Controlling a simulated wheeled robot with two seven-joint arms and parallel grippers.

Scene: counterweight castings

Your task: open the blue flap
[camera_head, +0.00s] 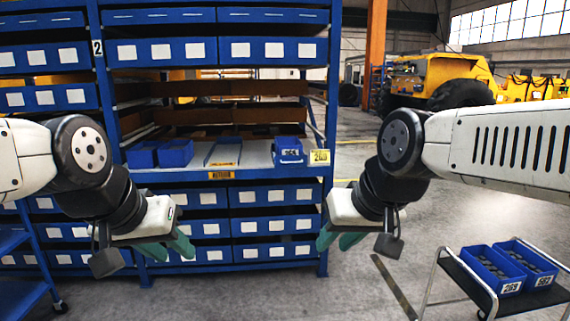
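Blue panels fill the rack's front. Two closed panels with a thin line across them, top left (160,16) and top right (273,16), look most like flaps. I cannot tell which one is the blue flap. My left gripper (168,249) hangs in front of the lower left rows of the rack, its teal fingers apart with nothing between them. My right gripper (338,241) hangs by the rack's lower right corner, its teal fingers apart and empty. Both are well below the top panels and touch nothing that I can see.
The rack's middle shelf (250,172) holds blue bins at left (176,153) and a small blue bin (289,150) at right. A cart (488,300) with two filled blue bins stands at lower right. A yellow vehicle (440,72) is behind. The floor between rack and cart is clear.

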